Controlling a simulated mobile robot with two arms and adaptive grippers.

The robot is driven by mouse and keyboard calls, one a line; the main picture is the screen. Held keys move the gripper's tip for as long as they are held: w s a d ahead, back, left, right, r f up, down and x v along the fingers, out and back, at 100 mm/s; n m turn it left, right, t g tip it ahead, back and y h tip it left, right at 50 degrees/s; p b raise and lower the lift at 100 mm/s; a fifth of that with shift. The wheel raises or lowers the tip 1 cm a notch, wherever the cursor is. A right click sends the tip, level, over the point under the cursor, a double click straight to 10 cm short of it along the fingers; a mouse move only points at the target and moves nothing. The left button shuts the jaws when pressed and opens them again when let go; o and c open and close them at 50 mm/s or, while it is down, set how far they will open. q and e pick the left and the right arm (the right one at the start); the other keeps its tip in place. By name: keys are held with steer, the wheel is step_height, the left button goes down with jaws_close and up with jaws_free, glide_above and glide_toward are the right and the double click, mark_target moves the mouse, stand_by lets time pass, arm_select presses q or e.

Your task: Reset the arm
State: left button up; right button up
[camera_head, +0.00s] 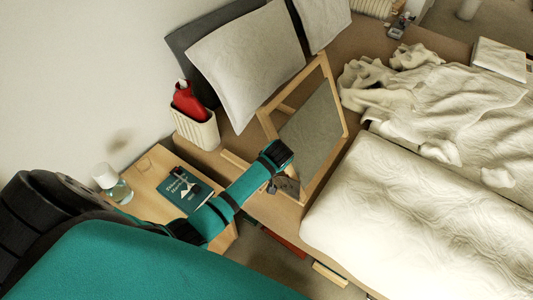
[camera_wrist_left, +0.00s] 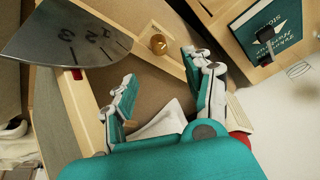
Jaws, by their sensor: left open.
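My left arm, teal with black bands, reaches from the lower left in the head view. My left gripper (camera_head: 284,186) is small and dark there, in front of a wooden frame, and partly hidden by the wrist. In the left wrist view my left gripper (camera_wrist_left: 159,68) has its two fingers spread wide apart, with nothing held between them. A small brass-coloured round piece (camera_wrist_left: 158,44) shows beyond the fingertips. My right gripper is not in view.
The wooden frame (camera_head: 342,103) stands close beyond the gripper. A nightstand (camera_head: 150,193) holds a teal book (camera_head: 184,192) and a glass bottle (camera_head: 115,187). A white bin (camera_head: 196,128) holds a red bottle (camera_head: 188,103). A white bed (camera_head: 420,220) lies right. A grey numbered plate (camera_wrist_left: 62,35) is near the left finger.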

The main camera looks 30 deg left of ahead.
arm_select(q)
steer(key=s+d+f+m+g+h, duration=0.1)
steer(key=s+d+f+m+h, duration=0.2)
steer(key=s+f+m, duration=1.15)
steer(key=s+f, duration=0.5)
steer(key=s, duration=0.4)
steer(key=s+d+f+n, duration=0.1)
steer(key=s+f, duration=0.4)
steer(key=s, duration=0.4)
steer(key=s+f+h, duration=0.1)
steer(key=s+f, duration=0.5)
steer(key=s, duration=0.3)
steer(key=shift+s+d, duration=0.35)
steer(key=shift+d, duration=0.05)
